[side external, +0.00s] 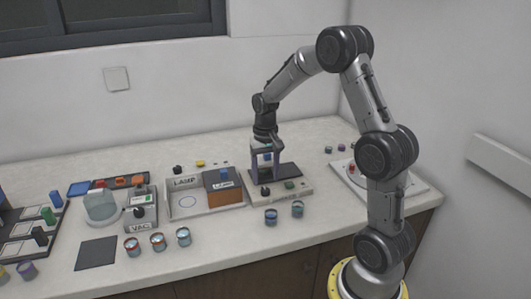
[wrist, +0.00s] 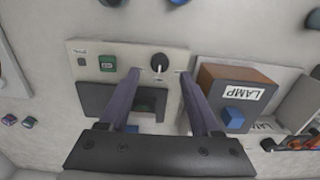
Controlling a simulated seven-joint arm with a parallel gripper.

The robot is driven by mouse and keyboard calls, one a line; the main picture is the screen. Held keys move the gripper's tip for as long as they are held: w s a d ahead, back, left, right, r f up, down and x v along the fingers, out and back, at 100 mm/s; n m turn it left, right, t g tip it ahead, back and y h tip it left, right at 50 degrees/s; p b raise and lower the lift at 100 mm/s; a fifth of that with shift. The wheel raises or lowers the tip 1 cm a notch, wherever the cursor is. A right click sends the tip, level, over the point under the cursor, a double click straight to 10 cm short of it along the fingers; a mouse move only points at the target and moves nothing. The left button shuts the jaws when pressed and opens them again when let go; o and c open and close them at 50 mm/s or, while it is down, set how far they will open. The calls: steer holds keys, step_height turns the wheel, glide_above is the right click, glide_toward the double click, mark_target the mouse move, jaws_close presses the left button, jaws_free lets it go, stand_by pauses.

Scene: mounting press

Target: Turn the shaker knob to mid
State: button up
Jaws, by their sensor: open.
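A black round knob (wrist: 160,62) with a white mark sits on a light grey unit (wrist: 85,50) with a black plate (wrist: 93,98). In the side view the knob (side external: 265,190) is at the unit's front. No label on it is readable, so I cannot confirm it is the shaker's. My gripper (wrist: 159,73) is open, its two purple-grey fingers pointing down toward the unit. In the wrist view the knob lies between the fingertips, apart from both. My gripper (side external: 266,181) hides part of the unit in the side view; the fingertip height is hard to tell.
A green button (wrist: 107,63) is beside the knob. A brown LAMP box (side external: 222,186) with a blue button stands close to the unit. Small cups (side external: 271,216) stand in front. A VAC unit (side external: 141,215) is farther left.

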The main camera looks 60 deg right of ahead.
mark_target(265, 189)
step_height(265, 189, up, 9)
steer(key=shift+r, duration=0.2)
stand_by(0.3)
steer(key=s+a+r+n+t, duration=0.2)
steer(key=s+a+r, duration=0.1)
steer(key=a+r, duration=0.25)
steer(key=s+a+r+n+t, duration=0.1)
steer(key=s+a+r+n, duration=0.2)
steer(key=a, duration=0.4)
steer(key=s+a+f+n+t, duration=0.2)
steer(key=s+a+f+n, duration=0.2)
steer(key=s, duration=0.8)
steer(key=a, duration=0.2)
steer(key=shift+s+a+t, duration=0.2)
steer(key=shift+a+t, duration=0.1)
steer(key=shift+a, duration=0.05)
